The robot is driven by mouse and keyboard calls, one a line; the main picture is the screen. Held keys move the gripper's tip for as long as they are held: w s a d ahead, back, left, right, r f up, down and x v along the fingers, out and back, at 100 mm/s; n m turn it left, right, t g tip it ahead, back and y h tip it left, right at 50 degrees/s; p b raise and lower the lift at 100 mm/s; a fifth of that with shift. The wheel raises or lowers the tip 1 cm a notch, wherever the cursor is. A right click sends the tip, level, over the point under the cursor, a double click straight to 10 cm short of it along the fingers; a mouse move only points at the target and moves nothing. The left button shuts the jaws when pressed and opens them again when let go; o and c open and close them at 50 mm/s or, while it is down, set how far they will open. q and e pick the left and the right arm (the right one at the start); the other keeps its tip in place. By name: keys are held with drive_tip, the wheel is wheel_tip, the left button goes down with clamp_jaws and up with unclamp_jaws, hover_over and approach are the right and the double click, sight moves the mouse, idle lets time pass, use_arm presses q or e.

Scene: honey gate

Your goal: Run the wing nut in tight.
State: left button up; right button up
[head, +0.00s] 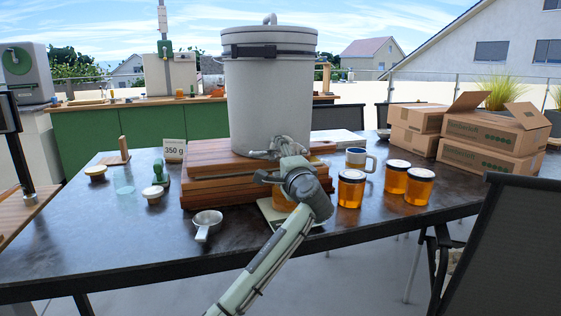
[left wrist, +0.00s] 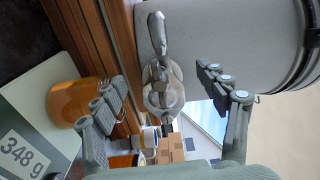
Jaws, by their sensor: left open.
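A white bucket (head: 268,100) with a dark band stands on stacked wooden boards (head: 205,190). In the left wrist view the bucket (left wrist: 235,40) has a honey gate (left wrist: 163,90) at its side, with a pale round body and a shiny metal piece (left wrist: 157,35) above it in the picture. I cannot tell for sure which part is the wing nut. My left gripper (head: 267,165) is at the gate; its arm hides most of the gate in the head view. In the left wrist view my left gripper (left wrist: 158,86) is open, its fingers apart on either side of the gate.
An amber jar (left wrist: 72,103) stands on a scale (left wrist: 50,125) reading 348 g, beside the left finger. Lidded honey jars (head: 351,190), a mug (head: 359,160) and cardboard boxes (head: 490,135) stand right.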

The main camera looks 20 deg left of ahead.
use_arm(q)
drive_tip(key=o, duration=0.4)
drive_tip(key=shift+o, duration=0.2)
drive_tip(key=p+v, duration=0.2)
drive_tip(key=v, duration=0.5)
drive_tip(key=shift+w, duration=0.1)
